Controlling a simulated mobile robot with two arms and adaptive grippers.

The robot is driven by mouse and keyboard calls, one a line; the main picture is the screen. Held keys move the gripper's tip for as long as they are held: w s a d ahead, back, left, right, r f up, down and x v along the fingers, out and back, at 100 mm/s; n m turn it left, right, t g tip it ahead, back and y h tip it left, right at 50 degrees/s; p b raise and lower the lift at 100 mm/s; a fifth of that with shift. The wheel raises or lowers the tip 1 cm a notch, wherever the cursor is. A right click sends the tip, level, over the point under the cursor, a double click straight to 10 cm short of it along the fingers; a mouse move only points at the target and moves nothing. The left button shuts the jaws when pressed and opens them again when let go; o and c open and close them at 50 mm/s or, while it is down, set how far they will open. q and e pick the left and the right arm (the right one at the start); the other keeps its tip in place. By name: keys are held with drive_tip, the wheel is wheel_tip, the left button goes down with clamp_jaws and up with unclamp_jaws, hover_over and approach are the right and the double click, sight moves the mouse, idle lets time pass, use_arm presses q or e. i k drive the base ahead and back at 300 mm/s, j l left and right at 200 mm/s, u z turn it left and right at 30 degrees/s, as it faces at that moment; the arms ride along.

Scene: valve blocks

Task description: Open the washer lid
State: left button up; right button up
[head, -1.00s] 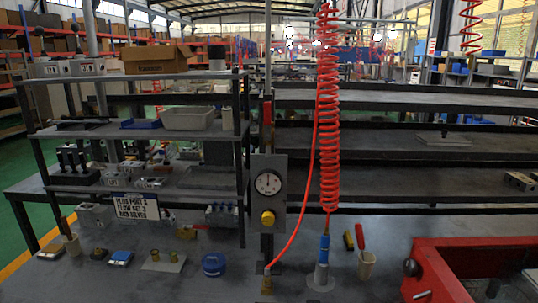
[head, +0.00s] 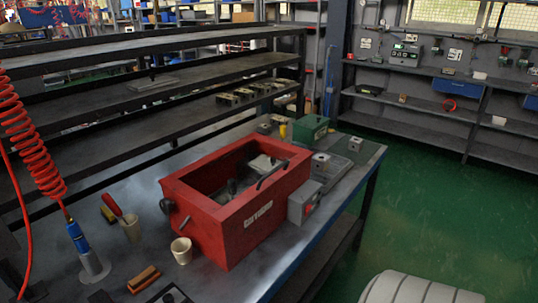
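The red washer (head: 235,225) is a box on the bench, in the middle of the head view. A dark bar handle (head: 271,175) runs along its near right top edge. The inside of the washer shows through its top, with a pale block and grey parts in it. I cannot tell whether a clear lid covers this top. A dark round knob (head: 167,206) sits on its left side. A grey box with a red button (head: 304,203) is at its right side. Neither of my grippers is in view.
A cream cup (head: 181,250) stands close to the washer's left side, and a wooden brush (head: 143,279) lies in front. A red coiled hose (head: 35,145) hangs at left. A green box (head: 311,130) stands behind the washer. Open green floor (head: 430,190) lies at right.

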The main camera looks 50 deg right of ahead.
sight(220, 214)
drive_tip(key=l+z, duration=0.1)
drive_tip(key=z, duration=1.35)
